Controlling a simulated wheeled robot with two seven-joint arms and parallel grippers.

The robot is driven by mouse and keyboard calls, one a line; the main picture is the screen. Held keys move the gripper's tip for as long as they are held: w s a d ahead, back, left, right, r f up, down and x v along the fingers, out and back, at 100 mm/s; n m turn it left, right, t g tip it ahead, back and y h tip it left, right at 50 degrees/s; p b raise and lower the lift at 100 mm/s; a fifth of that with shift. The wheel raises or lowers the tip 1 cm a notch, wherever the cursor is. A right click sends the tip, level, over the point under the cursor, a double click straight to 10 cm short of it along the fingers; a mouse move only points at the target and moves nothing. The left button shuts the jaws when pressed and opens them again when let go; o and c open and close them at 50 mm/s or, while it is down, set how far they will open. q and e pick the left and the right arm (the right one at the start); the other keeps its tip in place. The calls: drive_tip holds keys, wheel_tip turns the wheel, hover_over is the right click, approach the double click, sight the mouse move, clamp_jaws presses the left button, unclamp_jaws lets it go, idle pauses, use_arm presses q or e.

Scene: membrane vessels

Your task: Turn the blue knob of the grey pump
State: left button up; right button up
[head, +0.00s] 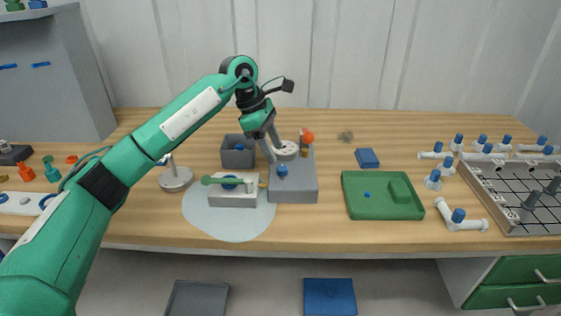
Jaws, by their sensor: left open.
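The grey pump (293,190) is a box on the table just left of the middle. Its blue knob (282,170) sits on the top near the left edge. A pale round part (287,150) and an orange-red ball (307,137) show behind it. My left gripper (276,155) points down over the back of the pump, its two grey fingers apart and empty. The fingertips are close above and behind the blue knob; I cannot tell whether they touch anything. My right gripper is not in view.
A white block (228,198) with a green handle stands close left of the pump on a pale round mat (230,227). A dark grey bin (238,158) is behind. A green tray (372,207) lies to the right, with white blue-capped vessels and a rack (500,190) beyond.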

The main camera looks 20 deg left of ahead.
sight(282, 167)
use_arm(q)
drive_tip(key=x, duration=0.5)
drive_tip(key=shift+f, duration=0.1)
drive_tip(key=shift+s+d, duration=0.1)
drive_tip(key=c, duration=1)
